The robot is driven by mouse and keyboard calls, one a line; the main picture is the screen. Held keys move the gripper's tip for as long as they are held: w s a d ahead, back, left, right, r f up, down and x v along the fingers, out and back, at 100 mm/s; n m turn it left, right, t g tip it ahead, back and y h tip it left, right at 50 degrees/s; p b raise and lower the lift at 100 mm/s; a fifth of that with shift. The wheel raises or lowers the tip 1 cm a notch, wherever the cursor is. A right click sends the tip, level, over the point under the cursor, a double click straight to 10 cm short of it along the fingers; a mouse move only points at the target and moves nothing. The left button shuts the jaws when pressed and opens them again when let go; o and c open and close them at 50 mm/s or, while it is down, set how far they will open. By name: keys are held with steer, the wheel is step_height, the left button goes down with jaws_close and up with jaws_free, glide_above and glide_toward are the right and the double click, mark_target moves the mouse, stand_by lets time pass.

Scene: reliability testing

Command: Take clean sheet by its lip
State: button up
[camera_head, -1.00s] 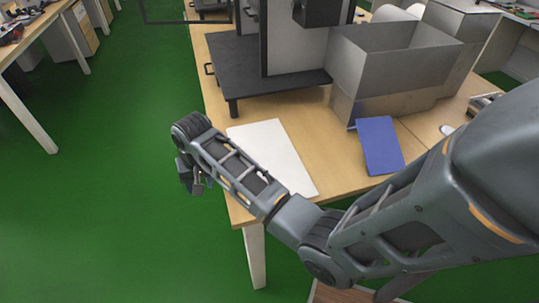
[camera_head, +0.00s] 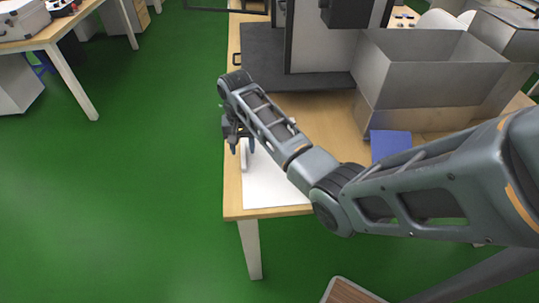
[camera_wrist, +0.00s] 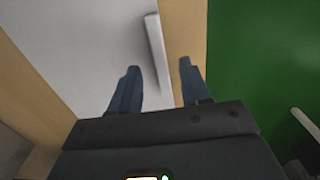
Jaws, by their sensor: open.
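The white sheet (camera_head: 268,188) lies on the near left corner of the wooden table, partly hidden by my arm. It also fills much of the left of the wrist view (camera_wrist: 85,45). Its raised lip (camera_wrist: 157,50) runs along the sheet's edge there, and shows in the head view (camera_head: 243,158) just by the fingers. My gripper (camera_head: 242,147) is open at the table's left edge. In the wrist view its two blue fingers (camera_wrist: 159,72) are apart, with the lip in the gap between them as seen from here. I cannot tell whether they touch it.
A blue flat piece (camera_head: 390,143) lies to the right of the sheet. A grey open box (camera_head: 430,85) and a dark stand (camera_head: 280,65) are behind on the table (camera_head: 315,115). Green floor (camera_head: 150,190) is open left of the table.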

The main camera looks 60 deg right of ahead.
steer(key=shift+f, duration=1.25)
steer(key=shift+c, duration=0.4)
jaws_close()
